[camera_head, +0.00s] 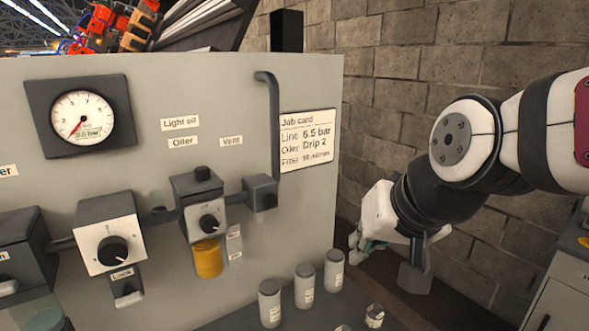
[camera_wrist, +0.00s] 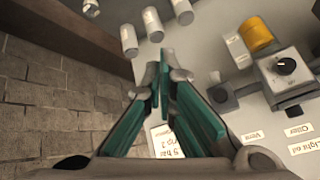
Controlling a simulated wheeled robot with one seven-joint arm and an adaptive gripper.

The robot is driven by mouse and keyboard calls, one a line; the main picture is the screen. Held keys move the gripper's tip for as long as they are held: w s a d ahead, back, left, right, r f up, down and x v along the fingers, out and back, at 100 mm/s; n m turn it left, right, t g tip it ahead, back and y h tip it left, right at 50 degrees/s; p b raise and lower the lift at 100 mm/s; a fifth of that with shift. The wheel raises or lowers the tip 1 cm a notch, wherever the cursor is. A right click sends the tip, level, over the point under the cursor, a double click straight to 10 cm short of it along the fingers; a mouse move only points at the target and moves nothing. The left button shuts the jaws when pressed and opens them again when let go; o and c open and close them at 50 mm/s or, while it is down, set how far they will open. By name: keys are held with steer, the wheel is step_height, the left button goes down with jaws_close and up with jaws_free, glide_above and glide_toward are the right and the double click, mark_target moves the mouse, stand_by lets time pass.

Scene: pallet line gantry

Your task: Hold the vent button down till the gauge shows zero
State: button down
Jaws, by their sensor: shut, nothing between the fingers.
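The round gauge (camera_head: 83,117) is at the upper left of the grey panel (camera_head: 300,90). Its red needle points to the lower left, at the low end of the scale, and its small display seems to read 0.0 bar. The Vent label (camera_head: 231,141) is above a dark vent block (camera_head: 260,193) with a bent pipe rising from it. The block also shows in the wrist view (camera_wrist: 221,95), right of the fingers; I cannot make out its button clearly. My gripper (camera_head: 356,246) is shut and empty, right of the panel, apart from the block. Its fingers (camera_wrist: 164,62) show in the wrist view.
The oiler (camera_head: 208,225) with its yellow bowl and the regulator (camera_head: 108,240) with its black knob are left of the vent block. Several grey canisters (camera_head: 304,286) stand below on a dark shelf. A job card (camera_head: 306,138) hangs at the panel's right. A brick wall (camera_head: 410,90) is behind.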

steer(key=s+d+f+g+h, duration=0.1)
steer(key=s+d+h, duration=0.1)
steer(key=s+d, duration=0.7)
steer(key=s, duration=0.3)
steer(key=shift+s+d+g+h, duration=0.2)
steer(key=shift+s+g+h, duration=0.1)
steer(key=shift+s, duration=0.1)
